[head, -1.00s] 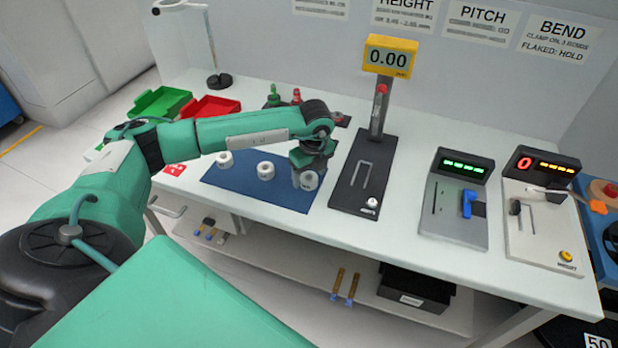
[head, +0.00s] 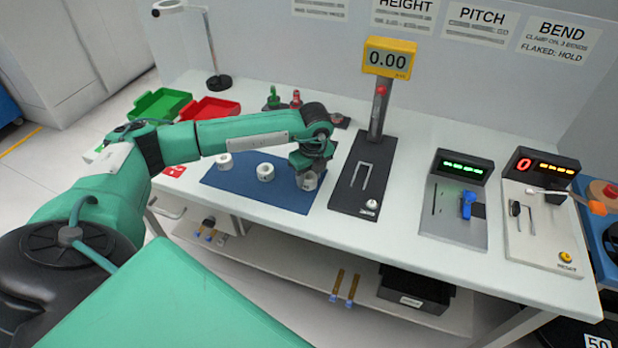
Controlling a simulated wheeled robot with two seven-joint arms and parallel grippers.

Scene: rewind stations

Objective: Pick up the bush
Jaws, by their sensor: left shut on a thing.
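Several white bushes are on the blue mat (head: 250,188). One bush (head: 224,161) stands at the mat's left, and another bush (head: 265,172) stands near its middle. My left gripper (head: 308,172) points down at the mat's right end and is shut on a third bush (head: 307,183). The gripper hides the top of that bush, and I cannot tell whether it touches the mat. My right gripper is not in view.
A height gauge (head: 358,180) with a yellow display stands just right of the mat. Pitch (head: 455,225) and bend (head: 540,240) stations are further right. Green (head: 160,104) and red (head: 208,108) trays lie at the back left, near a lamp stand (head: 219,82).

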